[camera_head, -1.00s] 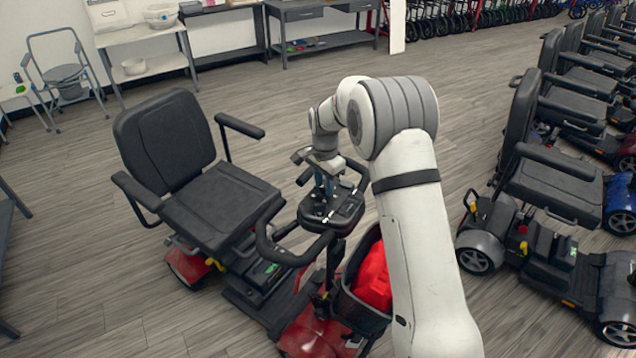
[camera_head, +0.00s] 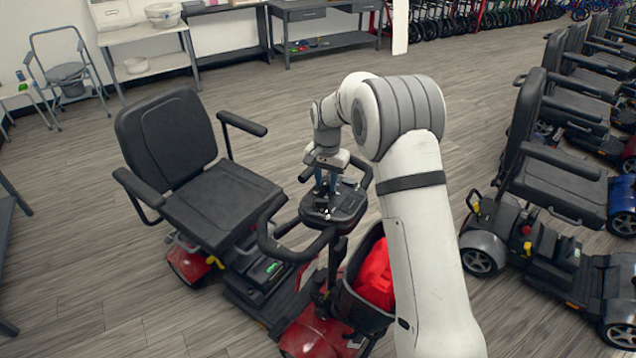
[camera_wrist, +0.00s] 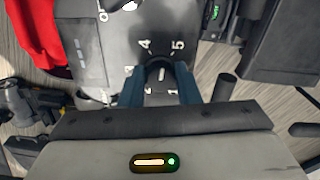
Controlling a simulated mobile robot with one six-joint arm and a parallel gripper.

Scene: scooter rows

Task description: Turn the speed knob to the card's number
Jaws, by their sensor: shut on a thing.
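The speed knob (camera_wrist: 159,66) is a dark round knob on the scooter's black control panel (camera_wrist: 112,35), with printed numbers around it. In the wrist view I can read 4 and 5 on its far side and 1 on its near side; another mark is partly hidden by a finger. A short white line shows on the knob. My gripper (camera_wrist: 160,78) has its blue fingers on either side of the knob, shut on it. In the head view my gripper (camera_head: 325,183) reaches down onto the scooter's tiller console (camera_head: 343,207). I cannot make out a card.
The scooter's black seat (camera_head: 220,205) is left of the console, and its handlebar (camera_head: 290,255) curves around it. A front basket with a red thing (camera_head: 375,278) sits below my arm. More scooters (camera_head: 545,220) stand on the right. Open floor (camera_head: 90,240) lies at the left.

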